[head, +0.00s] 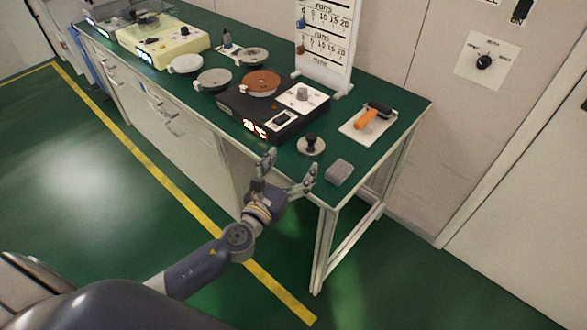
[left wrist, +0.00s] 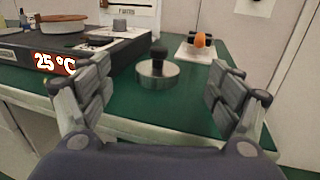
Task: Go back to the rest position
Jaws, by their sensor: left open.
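My left gripper (head: 289,174) is open and empty at the front edge of the green-topped bench (head: 405,91). In the left wrist view its two fingers (left wrist: 157,98) stand wide apart. Between and beyond them a metal disc with a black knob (left wrist: 157,70) sits upright on the bench, apart from the fingers. The same knobbed disc (head: 311,144) shows in the head view just beyond the gripper. A small grey block (head: 339,171) lies to the right of the gripper near the bench corner. My right gripper is not in view.
A black machine with a lit display (head: 265,110) stands behind the gripper, with a brown disc on top. A runs board (head: 325,45) stands behind. Green floor (head: 420,280) is open before the bench.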

